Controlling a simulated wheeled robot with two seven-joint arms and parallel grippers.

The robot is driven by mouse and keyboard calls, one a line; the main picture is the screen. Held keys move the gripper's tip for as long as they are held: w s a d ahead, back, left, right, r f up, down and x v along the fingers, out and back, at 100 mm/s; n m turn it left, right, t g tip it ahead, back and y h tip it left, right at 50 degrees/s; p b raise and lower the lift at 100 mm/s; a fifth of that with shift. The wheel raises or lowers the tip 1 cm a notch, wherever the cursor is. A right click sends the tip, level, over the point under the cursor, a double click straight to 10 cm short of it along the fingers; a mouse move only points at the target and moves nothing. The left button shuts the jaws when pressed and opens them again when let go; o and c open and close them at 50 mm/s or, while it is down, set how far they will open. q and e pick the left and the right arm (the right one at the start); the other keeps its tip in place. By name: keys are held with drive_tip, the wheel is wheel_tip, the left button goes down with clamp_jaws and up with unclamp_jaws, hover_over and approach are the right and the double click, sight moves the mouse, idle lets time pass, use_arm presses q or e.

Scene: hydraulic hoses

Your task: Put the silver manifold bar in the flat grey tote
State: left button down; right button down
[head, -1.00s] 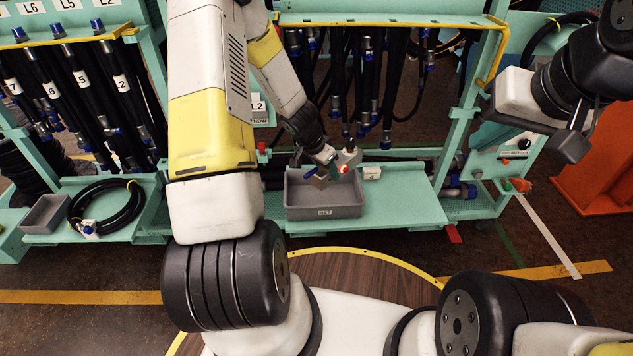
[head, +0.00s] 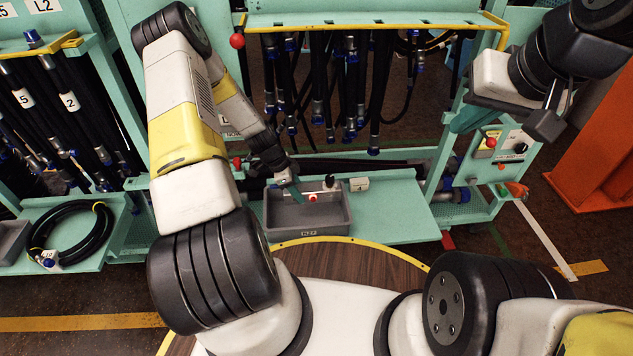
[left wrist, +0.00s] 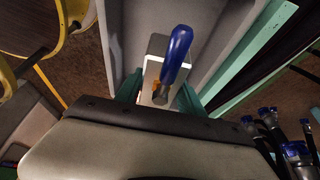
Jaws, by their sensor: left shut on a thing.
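The flat grey tote (head: 340,226) stands on the green shelf at the centre of the head view. My left gripper (head: 296,193) reaches down over its back left part. It is shut on the silver manifold bar (head: 322,186), which shows a red end and a black knob inside the tote's outline. In the left wrist view the bar (left wrist: 153,72) sits between the green fingertips, with a blue lever on it and grey tote walls around. I cannot tell whether it touches the tote floor. My right gripper (head: 515,113) hangs at the upper right, away from the tote; its jaw opening is unclear.
A small white box (head: 358,184) sits on the shelf just behind the tote's right corner. The shelf (head: 395,220) right of the tote is clear. Black hoses (head: 350,90) hang behind. A coiled hose (head: 75,232) lies on the left shelf.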

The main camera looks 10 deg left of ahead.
use_arm(q)
drive_tip(key=f, duration=0.6)
drive_tip(key=shift+w, duration=0.25)
drive_tip(key=shift+f, duration=2)
drive_tip(key=shift+f, duration=0.2)
drive_tip(key=c, duration=0.7)
unclamp_jaws()
drive_tip(key=v, duration=1.2)
drive_tip(key=shift+r, duration=0.2)
drive_tip(key=shift+s, duration=0.1)
